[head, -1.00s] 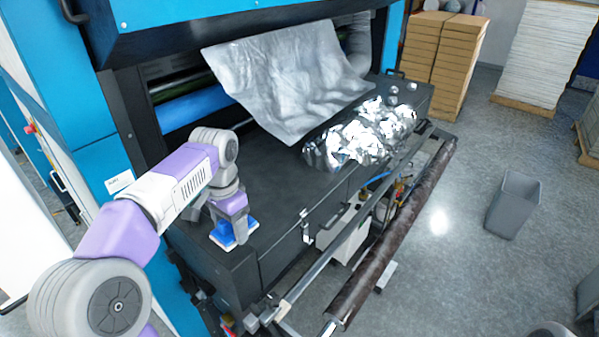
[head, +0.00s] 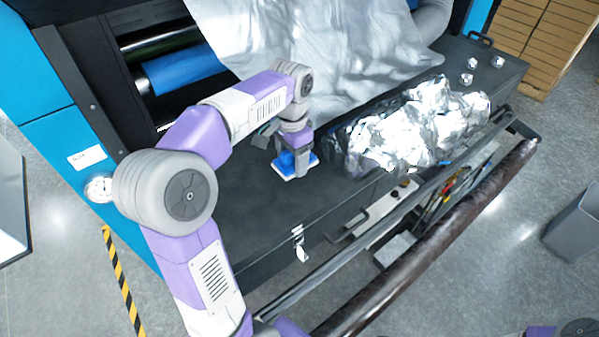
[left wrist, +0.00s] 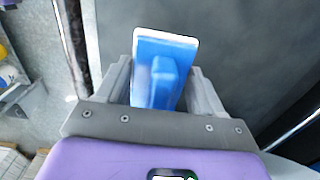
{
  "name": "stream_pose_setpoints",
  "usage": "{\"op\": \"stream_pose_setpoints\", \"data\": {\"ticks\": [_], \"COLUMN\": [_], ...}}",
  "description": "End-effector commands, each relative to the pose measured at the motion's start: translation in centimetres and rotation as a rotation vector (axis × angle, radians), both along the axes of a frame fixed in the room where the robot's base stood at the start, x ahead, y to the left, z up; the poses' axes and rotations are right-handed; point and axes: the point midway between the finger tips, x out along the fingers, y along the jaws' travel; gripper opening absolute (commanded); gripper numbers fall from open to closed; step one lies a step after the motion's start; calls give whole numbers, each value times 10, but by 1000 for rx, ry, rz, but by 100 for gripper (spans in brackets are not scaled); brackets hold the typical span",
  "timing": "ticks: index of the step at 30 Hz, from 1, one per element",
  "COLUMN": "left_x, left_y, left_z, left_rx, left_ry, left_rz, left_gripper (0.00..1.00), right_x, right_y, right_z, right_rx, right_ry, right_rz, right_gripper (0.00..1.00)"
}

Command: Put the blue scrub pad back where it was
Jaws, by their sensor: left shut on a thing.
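The blue scrub pad (head: 287,161) has a blue handle and a white underside. My left gripper (head: 294,158) is shut on its handle, pointing down over the machine's dark flat top (head: 245,190), left of the crumpled foil. The pad lies flat, at or just above the top; I cannot tell if it touches. In the left wrist view the pad (left wrist: 163,62) sits between the two grey fingers of my gripper (left wrist: 162,85). My right gripper is not in view.
Crumpled silver foil (head: 420,130) lies right of the pad, with small foil balls (head: 467,78) beyond. A silver sheet (head: 310,50) hangs behind. A dark roller (head: 440,235) runs along the front. A grey bin (head: 578,225) stands at right. The top's front left is clear.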

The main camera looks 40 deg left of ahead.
Motion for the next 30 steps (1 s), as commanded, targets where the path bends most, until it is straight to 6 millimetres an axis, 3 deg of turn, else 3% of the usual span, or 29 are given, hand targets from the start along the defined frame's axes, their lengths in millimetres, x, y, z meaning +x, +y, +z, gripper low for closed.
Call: {"op": "stream_pose_setpoints", "data": {"ticks": [3,15,27,28,30], "left_x": [-1,0,0,0,0], "left_y": [0,0,0,0,0], "left_z": [-22,-67,-74,-75,-74], "left_rx": [0,1,0,0,0], "left_ry": [3,2,0,0,0], "left_rz": [0,1,1,1,1], "left_gripper": [39,39,39,69,80], "right_x": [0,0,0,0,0], "right_y": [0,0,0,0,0], "right_z": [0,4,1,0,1], "right_rx": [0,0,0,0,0], "right_ry": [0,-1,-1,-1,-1], "right_rz": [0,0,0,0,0], "right_gripper": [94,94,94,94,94]}}
